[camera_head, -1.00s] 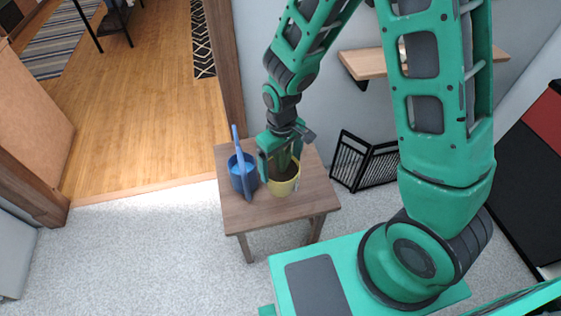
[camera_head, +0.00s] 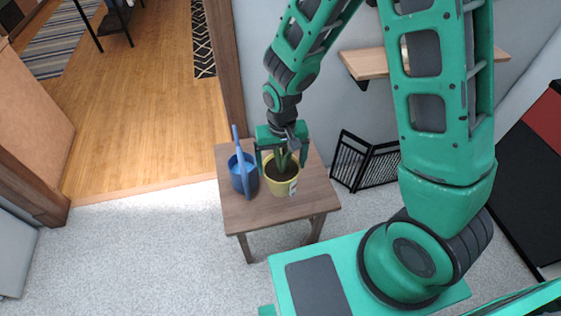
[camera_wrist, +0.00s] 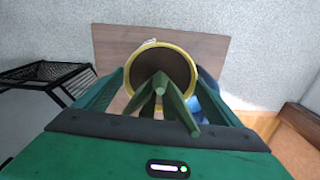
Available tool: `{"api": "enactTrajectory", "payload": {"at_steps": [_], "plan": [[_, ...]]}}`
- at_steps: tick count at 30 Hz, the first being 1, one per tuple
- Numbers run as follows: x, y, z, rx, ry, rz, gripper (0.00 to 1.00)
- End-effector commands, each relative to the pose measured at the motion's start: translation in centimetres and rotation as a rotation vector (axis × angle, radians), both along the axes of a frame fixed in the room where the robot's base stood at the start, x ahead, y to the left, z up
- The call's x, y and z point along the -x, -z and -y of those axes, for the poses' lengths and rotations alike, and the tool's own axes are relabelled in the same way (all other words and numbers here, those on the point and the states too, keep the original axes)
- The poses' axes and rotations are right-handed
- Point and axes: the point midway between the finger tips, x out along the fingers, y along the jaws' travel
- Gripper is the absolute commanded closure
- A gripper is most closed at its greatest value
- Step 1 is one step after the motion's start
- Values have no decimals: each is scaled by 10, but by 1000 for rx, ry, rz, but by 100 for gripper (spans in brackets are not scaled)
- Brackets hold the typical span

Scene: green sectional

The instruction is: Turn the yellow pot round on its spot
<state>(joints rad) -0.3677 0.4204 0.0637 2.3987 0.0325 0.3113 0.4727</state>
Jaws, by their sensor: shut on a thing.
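The yellow pot (camera_head: 281,186) stands upright on a small wooden table (camera_head: 262,211), with dark soil and a green plant (camera_wrist: 160,92) in it. A white label shows on the pot's front right side. In the wrist view the pot's yellow rim (camera_wrist: 163,44) lies between the fingers. My gripper (camera_head: 281,165) comes down from above, with a finger on either side of the pot, and is shut on it. The plant rises between the fingers towards the palm. The fingertips' contact with the pot is partly hidden.
A blue watering can (camera_head: 243,178) stands close to the left of the pot on the same table. A black folding rack (camera_head: 366,163) is on the floor to the right. A wooden wall shelf (camera_head: 366,65) is behind. Bare tabletop lies in front.

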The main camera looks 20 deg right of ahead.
Motion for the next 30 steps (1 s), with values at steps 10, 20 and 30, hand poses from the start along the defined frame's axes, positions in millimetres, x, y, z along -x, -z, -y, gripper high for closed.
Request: {"api": "enactTrajectory", "payload": {"at_steps": [10,20,30], "plan": [[-1,0,0,0,55,1,74],[-1,0,0,1,373,1,74],[-1,0,0,0,467,1,74]]}}
